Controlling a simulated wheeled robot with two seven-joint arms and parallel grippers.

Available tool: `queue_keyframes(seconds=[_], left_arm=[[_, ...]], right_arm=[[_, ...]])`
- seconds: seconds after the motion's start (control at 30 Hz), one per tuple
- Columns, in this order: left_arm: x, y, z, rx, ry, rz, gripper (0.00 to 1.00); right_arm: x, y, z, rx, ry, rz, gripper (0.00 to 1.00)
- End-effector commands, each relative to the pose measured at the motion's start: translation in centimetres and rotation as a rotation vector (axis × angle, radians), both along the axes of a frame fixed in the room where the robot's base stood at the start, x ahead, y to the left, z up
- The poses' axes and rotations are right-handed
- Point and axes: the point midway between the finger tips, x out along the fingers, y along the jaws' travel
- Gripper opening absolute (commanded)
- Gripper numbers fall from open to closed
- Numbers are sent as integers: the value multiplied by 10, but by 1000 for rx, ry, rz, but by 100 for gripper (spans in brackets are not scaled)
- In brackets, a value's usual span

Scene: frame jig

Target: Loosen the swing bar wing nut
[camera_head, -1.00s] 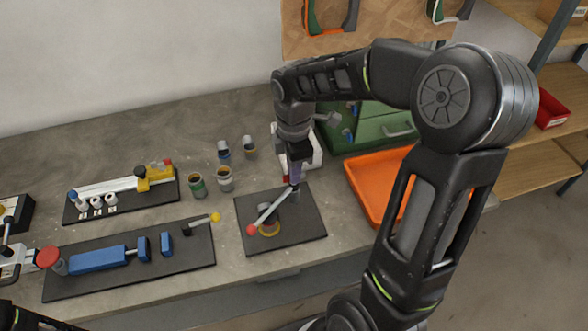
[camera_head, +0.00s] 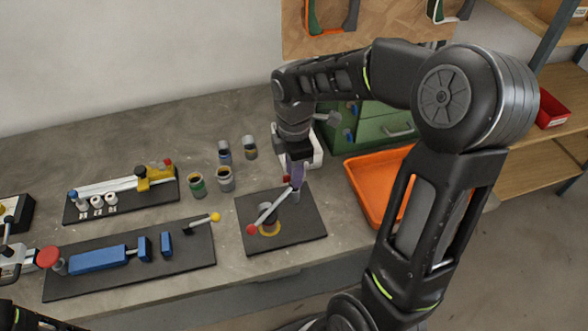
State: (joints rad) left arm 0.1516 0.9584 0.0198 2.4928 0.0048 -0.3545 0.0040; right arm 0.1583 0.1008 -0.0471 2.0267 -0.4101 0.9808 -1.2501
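The jig with the swing bar (camera_head: 268,211) stands on a dark square plate (camera_head: 308,228) at the middle front of the bench. The bar is grey with a red ball at its left end, and it slants up to the right over a round post with a yellow ring. A small red part shows at the bar's upper right end, beside my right gripper (camera_head: 294,184). My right gripper points down there from above; its fingertips are small and partly hidden, so I cannot tell if they grip anything. The wing nut cannot be made out clearly.
An orange tray (camera_head: 366,193) lies right of the plate, before a green drawer box (camera_head: 375,128). Several small cans (camera_head: 225,180) stand behind and left. Left are a plate with blue blocks (camera_head: 97,259) and a plate with a yellow clamp (camera_head: 155,177).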

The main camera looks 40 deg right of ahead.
Motion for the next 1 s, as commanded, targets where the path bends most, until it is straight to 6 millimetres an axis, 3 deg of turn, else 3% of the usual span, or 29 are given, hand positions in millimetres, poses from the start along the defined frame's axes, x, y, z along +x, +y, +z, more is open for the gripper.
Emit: queue_keyframes(seconds=[0.17, 0.6, 1.0], left_arm=[[0, 0, -1, 0, 0, 0, 36], [1, 0, -6, -2, -3, -1, 36], [1, 0, -6, -2, -3, -1, 36]], right_arm=[[1, 0, 11, 0, -4, 0, 29], [1, 0, 74, 0, -3, 1, 29], [0, 0, 78, 1, -1, 0, 29]])
